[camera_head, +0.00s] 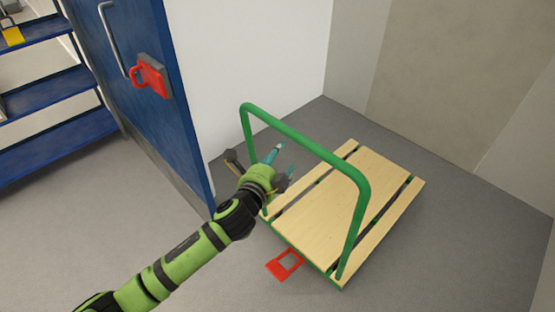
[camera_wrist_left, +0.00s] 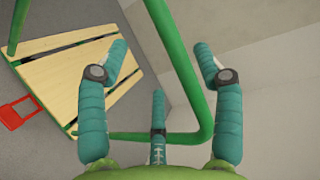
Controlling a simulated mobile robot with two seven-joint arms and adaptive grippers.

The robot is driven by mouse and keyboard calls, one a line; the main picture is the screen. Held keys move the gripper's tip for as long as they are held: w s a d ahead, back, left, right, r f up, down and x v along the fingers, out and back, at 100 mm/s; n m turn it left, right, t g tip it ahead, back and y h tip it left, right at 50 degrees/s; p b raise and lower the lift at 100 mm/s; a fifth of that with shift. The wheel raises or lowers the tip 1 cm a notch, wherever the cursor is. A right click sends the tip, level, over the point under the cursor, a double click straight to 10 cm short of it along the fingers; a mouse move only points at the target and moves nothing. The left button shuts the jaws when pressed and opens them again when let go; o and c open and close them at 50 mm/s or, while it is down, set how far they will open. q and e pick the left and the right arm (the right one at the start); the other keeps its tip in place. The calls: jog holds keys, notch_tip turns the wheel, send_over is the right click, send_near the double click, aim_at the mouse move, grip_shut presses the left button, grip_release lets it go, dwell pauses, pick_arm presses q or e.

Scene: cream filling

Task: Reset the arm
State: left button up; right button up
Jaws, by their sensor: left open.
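My left arm, green and black, reaches in from the lower left in the head view. Its left gripper (camera_head: 282,164) is open, with teal fingers, near the green handle of the cart. In the left wrist view the left gripper (camera_wrist_left: 160,65) shows its fingers spread apart with nothing held between them. The green handle (camera_head: 310,146) of the cart passes beyond the fingers; in the left wrist view the handle (camera_wrist_left: 182,62) crosses between them, and I cannot tell whether they touch. My right gripper is not in view.
The flat cart has a wooden slatted deck (camera_head: 335,200). A red frame-like piece (camera_head: 286,264) sits at its near edge. A blue door (camera_head: 135,75) with a red handle piece (camera_head: 150,76) stands at left, beside blue shelves (camera_head: 45,90). Grey floor (camera_head: 420,270) is clear at right.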

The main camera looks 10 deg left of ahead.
pick_arm(q)
jog(key=shift+f, duration=0.1)
dwell(0.3)
jog(key=s+a+f+n+g+y, duration=0.1)
jog(key=s+a+f+n+g, duration=0.15)
jog(key=f, duration=0.85)
jog(key=s+a+f+n+g+y, duration=0.15)
jog(key=a+f+n, duration=0.25)
jog(key=f, duration=0.6)
jog(key=s+a+f+n+g+y, duration=0.1)
jog(key=s+a+f+n+g, duration=0.1)
jog(key=s+f, duration=0.45)
jog(key=s+a+f+n+g, duration=0.2)
jog(key=s+a+f, duration=0.1)
jog(key=s+f, duration=0.4)
jog(key=s+a+f+n+g, duration=0.1)
jog(key=s+f, duration=0.4)
jog(key=s, duration=0.6)
jog(key=s+a+f+n+g, duration=0.1)
jog(key=s+f+n+g, duration=0.2)
jog(key=s, duration=0.8)
jog(key=s+a+f+n+g, duration=0.1)
jog(key=s+f+n+g, duration=0.1)
jog(key=s+f+n, duration=0.3)
jog(key=s+f, duration=0.3)
jog(key=s, duration=0.4)
jog(key=shift+a+f+y, duration=0.2)
jog(key=shift+f+y, duration=0.05)
jog(key=shift+y, duration=0.1)
